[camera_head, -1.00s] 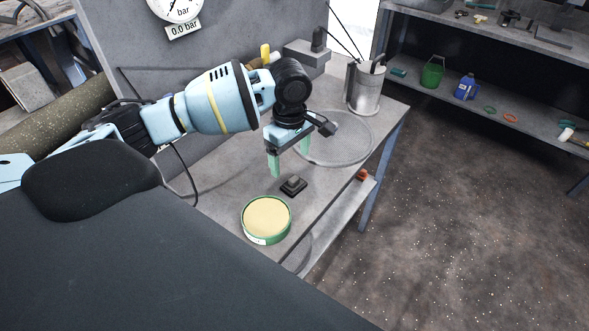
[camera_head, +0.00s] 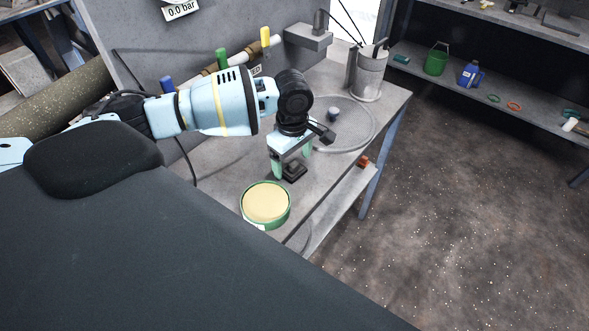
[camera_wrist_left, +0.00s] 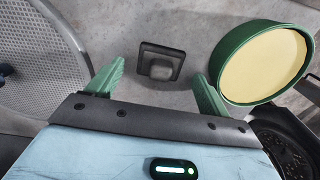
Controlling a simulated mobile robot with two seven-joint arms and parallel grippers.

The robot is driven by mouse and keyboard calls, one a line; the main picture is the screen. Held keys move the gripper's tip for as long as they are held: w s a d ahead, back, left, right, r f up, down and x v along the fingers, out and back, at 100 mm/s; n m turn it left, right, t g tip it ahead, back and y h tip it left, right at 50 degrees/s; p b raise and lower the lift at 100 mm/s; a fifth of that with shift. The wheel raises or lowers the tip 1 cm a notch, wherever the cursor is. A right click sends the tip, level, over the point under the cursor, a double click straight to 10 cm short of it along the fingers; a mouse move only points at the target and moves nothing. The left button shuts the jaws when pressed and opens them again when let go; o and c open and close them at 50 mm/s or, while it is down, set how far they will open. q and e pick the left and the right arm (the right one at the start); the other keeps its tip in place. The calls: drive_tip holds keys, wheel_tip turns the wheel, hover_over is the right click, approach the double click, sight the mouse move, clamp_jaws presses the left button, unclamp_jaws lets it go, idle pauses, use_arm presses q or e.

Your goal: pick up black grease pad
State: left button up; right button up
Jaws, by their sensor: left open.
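The black grease pad (camera_head: 293,172) is a small dark square block with a raised knob, lying on the grey bench top. It also shows in the left wrist view (camera_wrist_left: 160,62), between and beyond the fingertips. My left gripper (camera_head: 292,162) is open, with its green fingers pointing down just above and around the pad in the head view. In the wrist view its two fingers (camera_wrist_left: 158,80) stand apart on either side of the pad, not touching it. My right gripper is not in view.
A round green tin (camera_head: 266,204) with a pale yellow filling stands on the bench close to the pad. A round mesh screen (camera_wrist_left: 35,55) lies on the other side. A metal canister (camera_head: 368,75) stands at the back right corner of the bench.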

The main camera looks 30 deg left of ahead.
sight(293, 163)
use_arm(q)
drive_tip(key=shift+f, duration=0.95)
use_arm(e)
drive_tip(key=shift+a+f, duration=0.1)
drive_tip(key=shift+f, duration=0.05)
use_arm(q)
drive_tip(key=shift+c, duration=1.1)
drive_tip(key=c, duration=0.8)
drive_tip(key=shift+c, duration=0.2)
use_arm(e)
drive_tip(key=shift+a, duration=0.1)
use_arm(q)
drive_tip(key=shift+r, duration=0.1)
